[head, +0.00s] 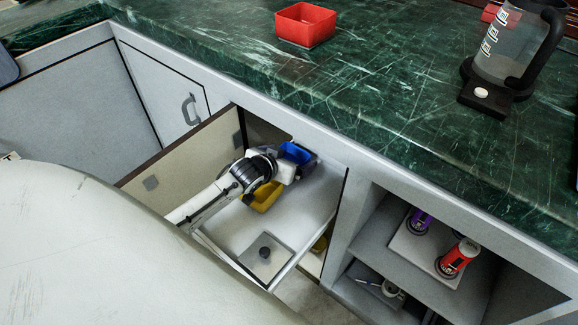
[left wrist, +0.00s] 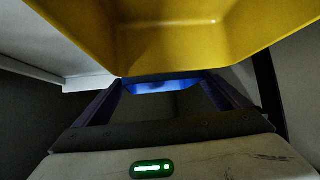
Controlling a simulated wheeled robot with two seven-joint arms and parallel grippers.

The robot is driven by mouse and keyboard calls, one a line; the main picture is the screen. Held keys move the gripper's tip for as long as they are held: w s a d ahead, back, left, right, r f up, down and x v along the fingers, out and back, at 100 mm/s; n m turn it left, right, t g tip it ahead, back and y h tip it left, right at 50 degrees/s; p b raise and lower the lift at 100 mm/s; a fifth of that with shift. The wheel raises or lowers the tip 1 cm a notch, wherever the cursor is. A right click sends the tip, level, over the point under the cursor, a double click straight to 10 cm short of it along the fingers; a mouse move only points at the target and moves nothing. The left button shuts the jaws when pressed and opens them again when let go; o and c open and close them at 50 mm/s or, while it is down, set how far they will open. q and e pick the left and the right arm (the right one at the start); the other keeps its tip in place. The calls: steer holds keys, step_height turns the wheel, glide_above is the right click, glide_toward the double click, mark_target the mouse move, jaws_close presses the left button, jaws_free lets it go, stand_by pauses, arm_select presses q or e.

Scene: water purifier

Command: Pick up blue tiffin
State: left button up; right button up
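My right gripper is not in view.
A lid with a black knob (head: 265,254) lies at the drawer's front. A red box (head: 305,24) and a jug (head: 514,45) stand on the green counter. Shelves hold a red can (head: 457,258).

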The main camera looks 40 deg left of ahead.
arm_select(q)
steer(key=c, duration=1)
